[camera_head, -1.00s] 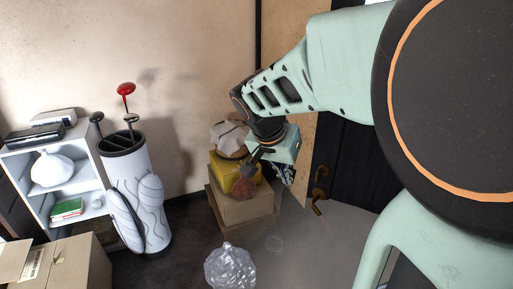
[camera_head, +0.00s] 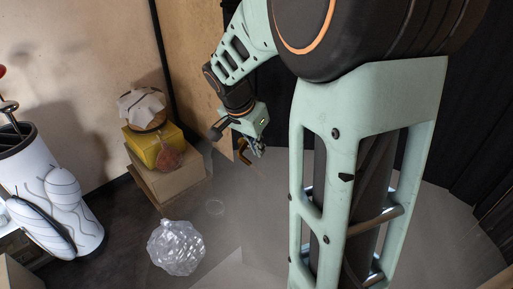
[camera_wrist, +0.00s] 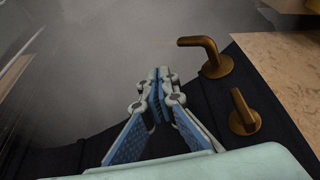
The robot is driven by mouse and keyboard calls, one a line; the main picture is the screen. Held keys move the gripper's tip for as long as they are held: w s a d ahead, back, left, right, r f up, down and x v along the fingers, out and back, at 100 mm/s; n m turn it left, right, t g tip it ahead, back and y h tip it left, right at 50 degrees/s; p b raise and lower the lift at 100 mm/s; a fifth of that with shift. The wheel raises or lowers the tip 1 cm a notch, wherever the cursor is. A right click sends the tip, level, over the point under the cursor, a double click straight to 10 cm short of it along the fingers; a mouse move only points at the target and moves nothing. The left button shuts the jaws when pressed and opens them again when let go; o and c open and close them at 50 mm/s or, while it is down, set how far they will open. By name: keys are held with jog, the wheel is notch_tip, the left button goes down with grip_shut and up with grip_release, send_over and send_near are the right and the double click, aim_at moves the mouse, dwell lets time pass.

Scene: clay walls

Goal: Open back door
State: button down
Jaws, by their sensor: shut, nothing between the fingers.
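The dark door (camera_head: 280,105) stands behind my arm, with much of it hidden. Its brass lever handle (camera_head: 243,152) shows just left of my gripper (camera_head: 259,150), which partly covers that area. In the wrist view the lever (camera_wrist: 205,52) sits to the right of and beyond my fingertips (camera_wrist: 159,76), with a clear gap between them. A brass turn knob (camera_wrist: 243,112) is mounted on the door beside the lever. My fingers are together and empty. Whether the door is fully closed cannot be told.
Boxes (camera_head: 172,182) with a yellow case (camera_head: 155,148) are stacked by the wall, left of the door. A clear crumpled bag (camera_head: 176,247) lies on the floor in front. A white golf bag (camera_head: 60,205) stands at left. Grey floor (camera_head: 440,235) is open at right.

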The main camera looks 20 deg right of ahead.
jog(key=f, duration=0.1)
jog(key=b, duration=0.1)
send_near(266, 167)
jog(key=f, duration=0.1)
jog(key=s+f, duration=0.1)
jog(key=f, duration=0.1)
jog(key=s+d+f, duration=0.1)
jog(key=shift+s+d+f, duration=0.15)
jog(key=shift+f, duration=0.2)
